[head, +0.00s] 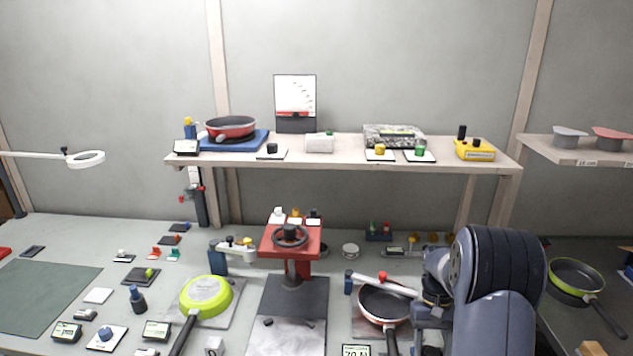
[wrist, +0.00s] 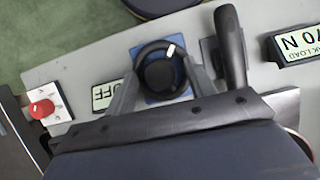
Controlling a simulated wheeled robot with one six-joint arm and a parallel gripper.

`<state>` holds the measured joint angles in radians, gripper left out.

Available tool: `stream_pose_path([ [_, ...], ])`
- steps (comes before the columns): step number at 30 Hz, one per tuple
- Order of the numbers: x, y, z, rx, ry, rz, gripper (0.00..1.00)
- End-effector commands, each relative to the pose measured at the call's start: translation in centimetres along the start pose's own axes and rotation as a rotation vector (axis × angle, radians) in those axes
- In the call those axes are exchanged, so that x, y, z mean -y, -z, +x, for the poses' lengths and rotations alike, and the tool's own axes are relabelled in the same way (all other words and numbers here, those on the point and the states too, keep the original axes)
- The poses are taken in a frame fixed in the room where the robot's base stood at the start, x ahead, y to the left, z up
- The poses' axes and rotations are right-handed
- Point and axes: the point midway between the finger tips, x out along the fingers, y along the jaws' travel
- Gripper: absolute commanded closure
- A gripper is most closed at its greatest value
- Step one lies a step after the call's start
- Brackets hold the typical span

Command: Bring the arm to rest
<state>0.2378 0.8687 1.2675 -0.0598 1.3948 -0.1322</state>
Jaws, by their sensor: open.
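My gripper (wrist: 162,78) shows in the wrist view with its two grey fingers apart. They stand either side of a black round knob (wrist: 158,76) with a white mark, on a blue base (wrist: 182,91). I cannot tell whether the fingers touch the knob. In the head view my dark arm fills the lower right over the bench, and the gripper's fingers cannot be made out there.
In the wrist view, a black lever handle (wrist: 230,45) stands close right of the fingers. An OFF display (wrist: 106,95), a red knob (wrist: 41,109) and a load display (wrist: 297,43) lie around. In the head view, a pan (head: 381,303) sits left of my arm, below the shelf (head: 345,160).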

Motion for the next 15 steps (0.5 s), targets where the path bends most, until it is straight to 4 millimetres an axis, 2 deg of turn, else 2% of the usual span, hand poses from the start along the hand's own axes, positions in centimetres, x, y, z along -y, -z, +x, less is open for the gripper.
stream_pose_path([
  [9, 0.25, -0.02, 0.10, 0.000, -0.131, -0.314, 0.48],
  [15, 0.30, -0.05, 0.07, -0.001, -0.179, -0.430, 0.48],
])
